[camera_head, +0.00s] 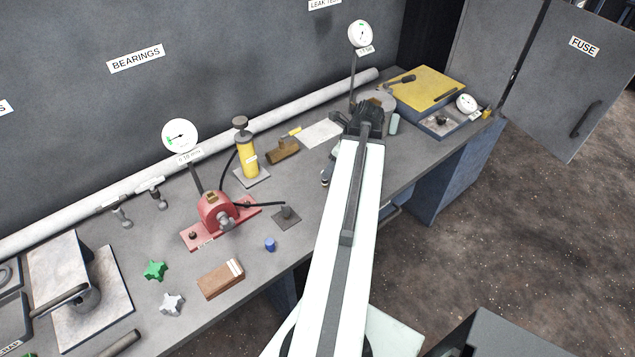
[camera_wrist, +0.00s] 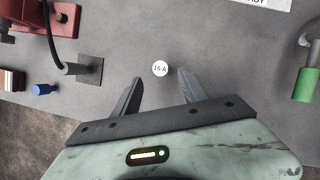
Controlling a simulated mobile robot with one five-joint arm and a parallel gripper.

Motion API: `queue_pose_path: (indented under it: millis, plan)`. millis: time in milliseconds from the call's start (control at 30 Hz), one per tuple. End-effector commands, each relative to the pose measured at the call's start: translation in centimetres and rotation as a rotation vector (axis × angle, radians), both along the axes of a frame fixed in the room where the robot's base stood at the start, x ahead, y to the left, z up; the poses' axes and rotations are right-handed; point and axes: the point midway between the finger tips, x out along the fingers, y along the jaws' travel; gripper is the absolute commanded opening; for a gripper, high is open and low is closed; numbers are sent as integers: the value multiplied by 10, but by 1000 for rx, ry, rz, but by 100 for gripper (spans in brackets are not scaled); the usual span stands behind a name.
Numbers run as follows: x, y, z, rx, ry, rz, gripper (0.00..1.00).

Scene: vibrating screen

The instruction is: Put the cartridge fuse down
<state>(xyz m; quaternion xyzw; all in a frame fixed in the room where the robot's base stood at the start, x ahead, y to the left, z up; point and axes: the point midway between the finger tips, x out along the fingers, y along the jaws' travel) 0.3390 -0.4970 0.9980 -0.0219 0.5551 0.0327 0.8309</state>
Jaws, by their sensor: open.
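The cartridge fuse (camera_wrist: 160,68) shows in the wrist view as a small white disc marked "16 A", seen end-on, so it appears upright over the grey bench top. My gripper (camera_wrist: 160,75) is open. Its two dark fingers stand either side of the fuse, with a visible gap on each side. The fuse lies at the level of the fingertips in the picture. I cannot tell from this angle whether its base touches the bench. In the head view my arm covers most of this spot and I cannot make out the fuse clearly.
A dark square plate with a post (camera_wrist: 88,70) and a blue cylinder (camera_wrist: 43,89) lie left of the fuse. A green-handled item (camera_wrist: 305,84) is at right. The red pump (camera_head: 217,210), yellow cylinder (camera_head: 247,155) and yellow board (camera_head: 428,88) stand on the bench (camera_head: 215,323).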

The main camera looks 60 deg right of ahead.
Motion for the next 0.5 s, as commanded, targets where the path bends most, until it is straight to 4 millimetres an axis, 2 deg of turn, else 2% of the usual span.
queue_pose_path:
  millis: [67, 267, 500]
  plan:
    - [0, 0, -11, 0, 0, 0, 51]
    - [1, 0, -13, 0, 0, 0, 51]
    - [9, 0, -37, 1, 0, -2, 51]
